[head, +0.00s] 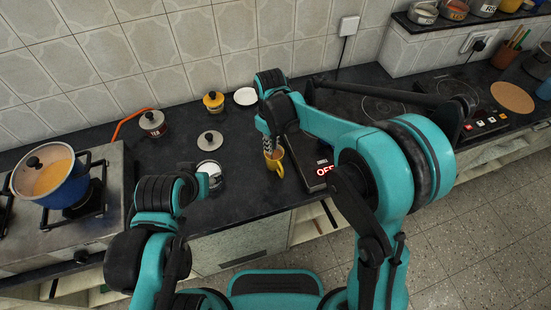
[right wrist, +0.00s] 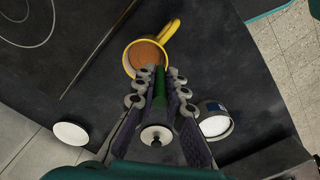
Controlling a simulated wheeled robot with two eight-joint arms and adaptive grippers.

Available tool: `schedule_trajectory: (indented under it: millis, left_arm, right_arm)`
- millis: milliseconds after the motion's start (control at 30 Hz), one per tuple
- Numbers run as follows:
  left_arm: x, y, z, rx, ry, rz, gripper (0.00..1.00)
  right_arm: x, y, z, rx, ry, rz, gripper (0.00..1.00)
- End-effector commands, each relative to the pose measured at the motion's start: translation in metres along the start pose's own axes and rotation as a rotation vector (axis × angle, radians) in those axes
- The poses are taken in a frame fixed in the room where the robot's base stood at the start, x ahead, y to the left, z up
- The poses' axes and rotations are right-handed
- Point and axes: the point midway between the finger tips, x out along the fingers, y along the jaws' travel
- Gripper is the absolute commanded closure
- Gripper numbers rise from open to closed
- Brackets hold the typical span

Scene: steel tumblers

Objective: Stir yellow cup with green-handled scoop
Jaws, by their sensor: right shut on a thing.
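The yellow cup (head: 275,166) stands on the dark counter, just below my right gripper (head: 267,143) in the head view. In the right wrist view the yellow cup (right wrist: 169,31) holds brown contents, and its handle points to the upper right. My right gripper (right wrist: 158,88) is shut on the green-handled scoop (right wrist: 160,92). The green handle runs between the fingers toward the cup's near rim. The scoop's head is not visible, so I cannot tell how deep it reaches. My left arm's end (head: 200,186) is at the counter's front edge; its fingers are not clear.
A black device (head: 307,160) is close on the right. A blue pot (head: 62,188) sits on the stove.

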Motion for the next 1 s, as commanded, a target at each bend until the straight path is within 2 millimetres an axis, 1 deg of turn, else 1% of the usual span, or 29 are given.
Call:
schedule_trajectory:
  millis: [33, 100, 600, 1000]
  left_arm:
    - [-0.005, 0.0, -0.003, 0.0, 0.0, 0.0, 0.55]
    - [-0.008, 0.0, -0.006, 0.0, 0.0, 0.0, 0.55]
    - [-0.032, 0.0, -0.022, 0.0, 0.0, 0.0, 0.55]
    - [-0.031, 0.0, -0.022, 0.0, 0.0, 0.0, 0.55]
  right_arm:
    - [-0.007, 0.0, 0.0, 0.0, 0.0, 0.0, 1.0]
    - [-0.013, 0.0, 0.0, 0.0, 0.0, 0.0, 1.0]
    - [-0.054, 0.0, -0.001, 0.0, 0.0, 0.0, 1.0]
    - [-0.054, 0.0, 0.0, 0.0, 0.0, 0.0, 1.0]
